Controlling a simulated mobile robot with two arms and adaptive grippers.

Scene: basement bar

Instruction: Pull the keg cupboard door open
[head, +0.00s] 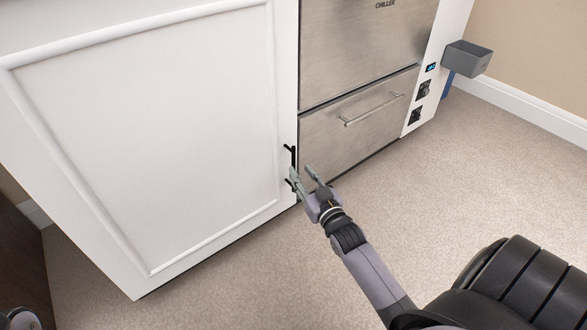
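The keg cupboard door (150,140) is a large white panel with raised moulding, and it looks closed. Its black bar handle (291,152) stands upright near the door's right edge. My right gripper (304,172) is at the handle's lower half with its two fingers spread apart. One finger overlaps the handle in the picture; the other is to the right, in front of the steel drawer. I cannot tell whether the finger touches the handle. The lower part of the handle is partly hidden by the gripper. My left gripper does not show clearly.
A steel chiller with a lower drawer (340,145) and a bar handle (374,109) is right of the door. A grey box (467,58) sticks out at the far right. The carpeted floor (230,275) in front of the door is clear.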

